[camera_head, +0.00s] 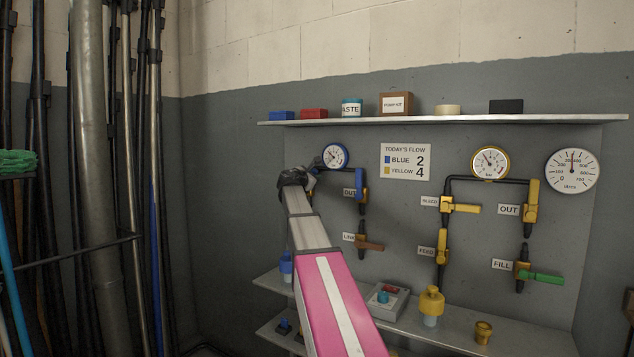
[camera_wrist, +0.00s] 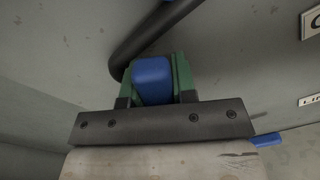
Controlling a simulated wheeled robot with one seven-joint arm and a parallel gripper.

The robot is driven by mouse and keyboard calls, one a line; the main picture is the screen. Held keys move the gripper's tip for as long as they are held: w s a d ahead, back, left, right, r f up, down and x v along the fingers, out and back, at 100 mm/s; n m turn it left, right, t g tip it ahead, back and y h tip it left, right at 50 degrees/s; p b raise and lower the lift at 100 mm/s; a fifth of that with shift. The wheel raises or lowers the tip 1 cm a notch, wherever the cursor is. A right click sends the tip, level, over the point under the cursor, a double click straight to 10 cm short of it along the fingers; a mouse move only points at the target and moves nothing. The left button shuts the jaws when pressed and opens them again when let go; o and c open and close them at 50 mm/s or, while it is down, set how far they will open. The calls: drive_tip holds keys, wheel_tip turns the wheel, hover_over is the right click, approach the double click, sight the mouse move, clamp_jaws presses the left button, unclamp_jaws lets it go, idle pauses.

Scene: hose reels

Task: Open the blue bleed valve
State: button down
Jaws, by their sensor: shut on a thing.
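My gripper (camera_head: 296,178) is raised to the blue-side pipework at the left of the wall panel. In the wrist view its green-padded fingers (camera_wrist: 153,84) are shut on a blue handle (camera_wrist: 152,78), one finger on each side. A dark pipe runs up and right behind the handle. In the head view my gripper and arm hide this handle, its valve body and any label, so I cannot tell how far it is turned. The blue out valve (camera_head: 360,192) stands to the right, with its handle upright.
A blue-rimmed gauge (camera_head: 335,156) sits just above right of my gripper. Yellow bleed (camera_head: 462,208) and out (camera_head: 532,202) valves are farther right.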

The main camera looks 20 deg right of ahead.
drive_tip(key=shift+w+a+r+n, duration=0.15)
drive_tip(key=shift+w+a+n, duration=0.3)
drive_tip(key=shift+n, duration=0.6)
drive_tip(key=shift+w+a+r+n, duration=0.25)
drive_tip(key=shift+w+n, duration=0.25)
drive_tip(key=shift+n, duration=0.6)
drive_tip(key=shift+w+a+r+n, duration=0.1)
drive_tip(key=shift+w+a+n, duration=0.35)
drive_tip(key=shift+n, duration=0.6)
drive_tip(key=c, duration=0.9)
unclamp_jaws()
drive_tip(key=v, duration=1)
drive_tip(key=shift+s+a, duration=0.25)
drive_tip(key=shift+a, duration=0.1)
